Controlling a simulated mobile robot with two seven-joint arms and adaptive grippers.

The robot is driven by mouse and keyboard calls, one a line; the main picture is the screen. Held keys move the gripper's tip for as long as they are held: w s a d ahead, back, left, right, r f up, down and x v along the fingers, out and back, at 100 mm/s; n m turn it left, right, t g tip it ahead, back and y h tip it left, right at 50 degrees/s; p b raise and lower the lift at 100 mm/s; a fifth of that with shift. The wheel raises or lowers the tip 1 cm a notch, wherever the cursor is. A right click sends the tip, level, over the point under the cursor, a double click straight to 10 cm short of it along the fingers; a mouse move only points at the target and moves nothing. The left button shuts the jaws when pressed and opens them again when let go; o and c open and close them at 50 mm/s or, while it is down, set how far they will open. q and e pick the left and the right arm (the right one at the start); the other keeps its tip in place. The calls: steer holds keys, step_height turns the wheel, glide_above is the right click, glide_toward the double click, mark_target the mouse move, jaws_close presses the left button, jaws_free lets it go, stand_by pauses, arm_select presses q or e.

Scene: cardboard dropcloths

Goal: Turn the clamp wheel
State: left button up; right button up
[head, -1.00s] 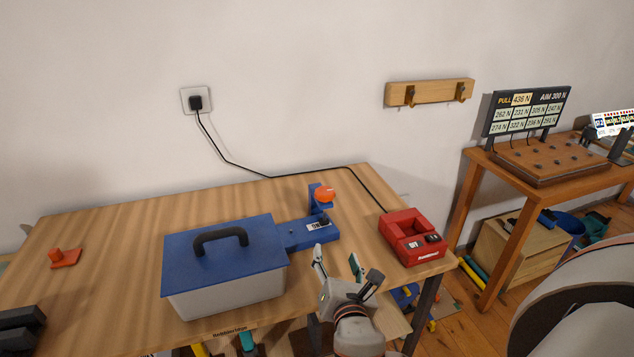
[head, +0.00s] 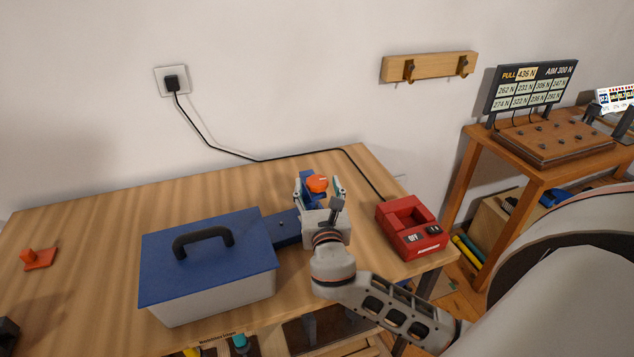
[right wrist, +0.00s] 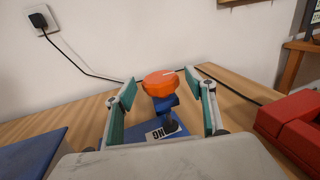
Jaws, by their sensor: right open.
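The orange clamp wheel (head: 317,183) sits on top of a blue clamp stand (head: 285,227) on the wooden table. In the right wrist view the wheel (right wrist: 160,83) shows a small white mark on its top. My right gripper (head: 320,188) is open, with one finger on each side of the wheel. In the right wrist view its green-padded fingers (right wrist: 166,98) stand apart from the wheel, with gaps on both sides. The gripper body hides part of the stand in the head view. My left gripper is not in view.
A blue-lidded box (head: 207,262) with a black handle stands left of the clamp. A red charger (head: 411,226) stands to the right, its black cord running to a wall socket (head: 172,82). A small orange part (head: 39,259) lies far left. The table's back left is clear.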

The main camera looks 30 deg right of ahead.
steer(key=shift+w+d, duration=0.35)
steer(key=shift+w, duration=0.3)
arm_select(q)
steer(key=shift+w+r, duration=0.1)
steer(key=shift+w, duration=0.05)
arm_select(e)
steer(key=shift+w, duration=0.15)
steer(key=c, duration=1.1)
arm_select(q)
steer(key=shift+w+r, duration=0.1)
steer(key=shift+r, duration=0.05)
